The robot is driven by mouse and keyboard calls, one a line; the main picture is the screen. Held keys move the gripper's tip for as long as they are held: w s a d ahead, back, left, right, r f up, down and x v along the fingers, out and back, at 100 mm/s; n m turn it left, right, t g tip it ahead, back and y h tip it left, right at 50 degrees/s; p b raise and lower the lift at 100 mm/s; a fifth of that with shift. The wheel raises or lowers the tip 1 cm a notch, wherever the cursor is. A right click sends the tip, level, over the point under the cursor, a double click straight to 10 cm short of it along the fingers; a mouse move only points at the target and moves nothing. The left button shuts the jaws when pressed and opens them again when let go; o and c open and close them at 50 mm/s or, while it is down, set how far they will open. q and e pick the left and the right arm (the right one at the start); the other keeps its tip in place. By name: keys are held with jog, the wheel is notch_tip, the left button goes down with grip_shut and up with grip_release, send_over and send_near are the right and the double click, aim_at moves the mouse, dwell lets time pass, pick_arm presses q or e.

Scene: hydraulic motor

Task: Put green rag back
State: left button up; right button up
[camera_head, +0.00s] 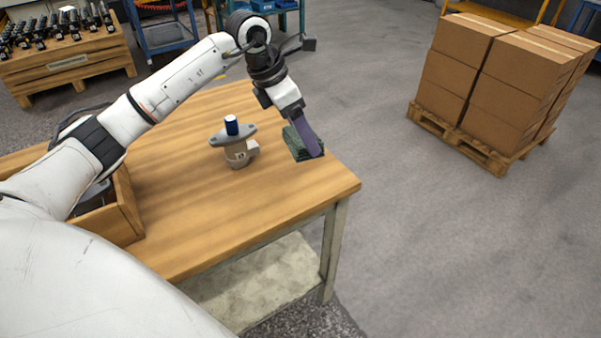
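The green rag (294,142) is a folded dark green cloth at the right edge of the wooden table. My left gripper (312,150) reaches down from above at the rag, with one purple finger showing in front of it. The other finger is hidden, so I cannot tell whether it is closed on the cloth. I also cannot tell whether the rag rests on the table or is slightly above it. My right gripper is not in view.
A grey and tan hydraulic motor (238,154) with a blue cap stands upright left of the rag on the table (190,225). An open wooden box (124,208) is at the table's left, partly behind my arm. The table's front is clear. Stacked cartons (500,85) stand at the right.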

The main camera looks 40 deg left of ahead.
pick_arm(q)
jog(key=shift+w+a+r+n, duration=0.35)
jog(key=shift+a+r+n, duration=0.1)
jog(key=shift+n, duration=0.25)
jog(key=shift+w+a+f+n+y, duration=0.1)
jog(key=shift+a+n+y, duration=0.1)
jog(key=shift+n+y, duration=0.1)
notch_tip(320, 180, down, 10)
jog(key=shift+r+b, duration=0.25)
jog(key=shift+b, duration=0.15)
jog(key=o, duration=1)
jog(key=shift+f, duration=0.1)
jog(key=shift+o, duration=0.2)
